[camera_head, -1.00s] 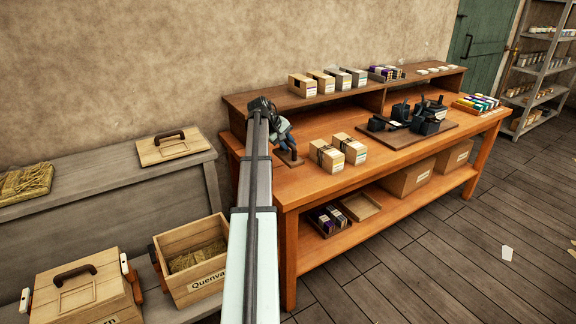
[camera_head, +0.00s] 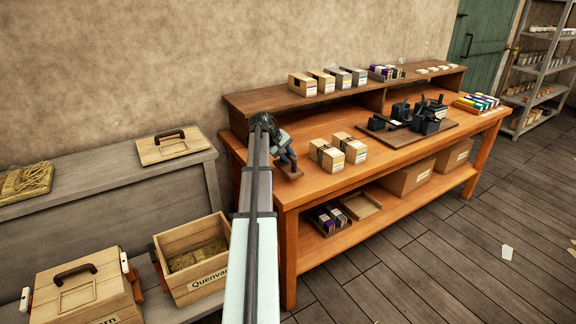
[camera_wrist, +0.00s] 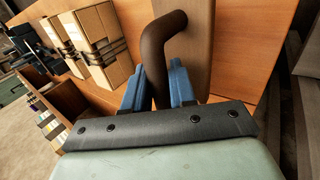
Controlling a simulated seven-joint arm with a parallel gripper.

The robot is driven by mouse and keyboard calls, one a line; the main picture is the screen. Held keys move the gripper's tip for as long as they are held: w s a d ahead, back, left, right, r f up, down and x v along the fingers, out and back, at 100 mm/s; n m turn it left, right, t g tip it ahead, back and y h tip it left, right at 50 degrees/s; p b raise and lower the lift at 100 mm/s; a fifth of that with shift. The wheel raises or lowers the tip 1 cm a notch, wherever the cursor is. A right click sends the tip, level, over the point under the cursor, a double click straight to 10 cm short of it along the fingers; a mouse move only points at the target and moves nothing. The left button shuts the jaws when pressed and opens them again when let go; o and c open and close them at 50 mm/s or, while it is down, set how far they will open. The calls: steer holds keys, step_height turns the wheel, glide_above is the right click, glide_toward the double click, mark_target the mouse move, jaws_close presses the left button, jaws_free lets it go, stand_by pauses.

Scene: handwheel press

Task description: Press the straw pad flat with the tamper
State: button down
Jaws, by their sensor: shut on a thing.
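My gripper (camera_head: 289,161) is shut on the dark brown bent handle of the tamper (camera_head: 292,173), over the left end of the orange workbench. In the wrist view, blue fingers (camera_wrist: 158,88) close on either side of the handle (camera_wrist: 155,60), with a wooden part of the tamper (camera_wrist: 198,45) beyond. I cannot tell whether the tamper touches the bench. A straw pad (camera_head: 25,183) lies on the grey ledge at far left. More straw (camera_head: 196,256) fills the open wooden crate labelled "Quenva…" (camera_head: 205,286), partly hidden by my arm.
A wooden lid with a handle (camera_head: 174,148) lies on the grey ledge (camera_head: 110,178). A closed crate (camera_head: 80,290) stands left of the open one. Two strapped boxes (camera_head: 326,155) and a dark tool board (camera_head: 408,132) are on the workbench (camera_head: 300,196), right of my gripper.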

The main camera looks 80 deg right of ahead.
mark_target(289, 166)
steer(key=shift+f, duration=1.9)
steer(key=shift+f, duration=0.2)
steer(key=c, duration=0.9)
jaws_free()
steer(key=shift+r, duration=0.1)
steer(key=v, duration=1.3)
steer(key=shift+a+r, duration=0.15)
steer(key=shift+r, duration=0.2)
